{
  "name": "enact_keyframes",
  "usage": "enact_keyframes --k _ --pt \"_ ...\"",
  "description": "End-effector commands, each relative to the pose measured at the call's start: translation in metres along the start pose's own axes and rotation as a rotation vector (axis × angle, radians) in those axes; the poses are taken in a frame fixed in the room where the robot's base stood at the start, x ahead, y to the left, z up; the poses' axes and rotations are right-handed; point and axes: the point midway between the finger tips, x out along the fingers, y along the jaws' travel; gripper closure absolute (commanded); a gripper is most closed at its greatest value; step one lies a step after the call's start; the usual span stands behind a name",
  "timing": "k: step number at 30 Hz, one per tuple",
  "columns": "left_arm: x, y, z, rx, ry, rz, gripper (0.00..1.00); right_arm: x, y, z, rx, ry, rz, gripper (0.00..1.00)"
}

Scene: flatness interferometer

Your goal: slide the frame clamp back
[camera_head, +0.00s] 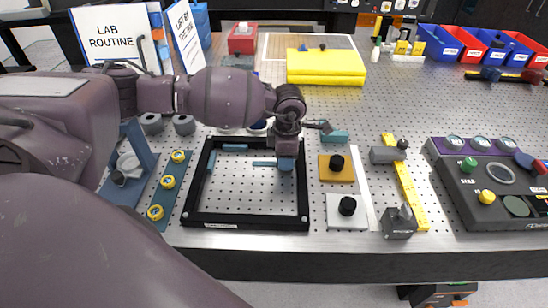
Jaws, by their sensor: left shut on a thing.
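A black square frame (250,220) lies on the perforated metal table, left of the middle in the head view. Small blue bars lie along its inside: one at the back (235,147), one at the left side (211,161) and one reaching toward my gripper (264,164). My left gripper (286,156) points down over the frame's right part, inside its right edge. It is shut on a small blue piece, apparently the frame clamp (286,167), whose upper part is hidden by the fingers. My right gripper is not in view.
Right of the frame are an orange block (337,168) and a white block (347,211) with black knobs, a yellow ruler (408,190) and a control box (490,185). A yellow case (326,66) lies behind.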

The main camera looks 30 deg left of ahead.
Motion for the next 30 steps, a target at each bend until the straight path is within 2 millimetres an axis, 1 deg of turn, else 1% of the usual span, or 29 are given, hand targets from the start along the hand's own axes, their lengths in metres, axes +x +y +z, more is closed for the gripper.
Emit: enact_keyframes --k 7,8,12,13,20,23,26,30 --pt "-0.001 0.0 0.0 0.001 0.0 0.001 1.0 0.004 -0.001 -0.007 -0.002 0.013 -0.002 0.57" --pt "-0.001 0.0 0.0 0.001 0.0 0.001 0.54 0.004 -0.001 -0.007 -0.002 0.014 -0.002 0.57" --pt "-0.001 0.0 0.0 0.001 0.0 0.001 0.33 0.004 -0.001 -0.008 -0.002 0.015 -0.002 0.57" --pt "-0.001 0.0 0.0 0.001 0.0 0.001 0.32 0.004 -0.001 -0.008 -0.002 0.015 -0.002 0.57" --pt "-0.001 0.0 0.0 0.0 0.001 0.001 0.32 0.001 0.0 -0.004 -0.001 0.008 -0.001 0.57" --pt "-0.004 0.001 0.0 0.0 0.0 0.001 0.32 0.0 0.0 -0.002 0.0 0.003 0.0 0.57" --pt "-0.015 0.001 0.0 0.001 -0.001 0.003 0.32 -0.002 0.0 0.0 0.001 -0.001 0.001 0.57" --pt "-0.038 0.001 0.0 0.001 -0.001 0.003 0.32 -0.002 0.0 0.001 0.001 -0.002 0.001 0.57"
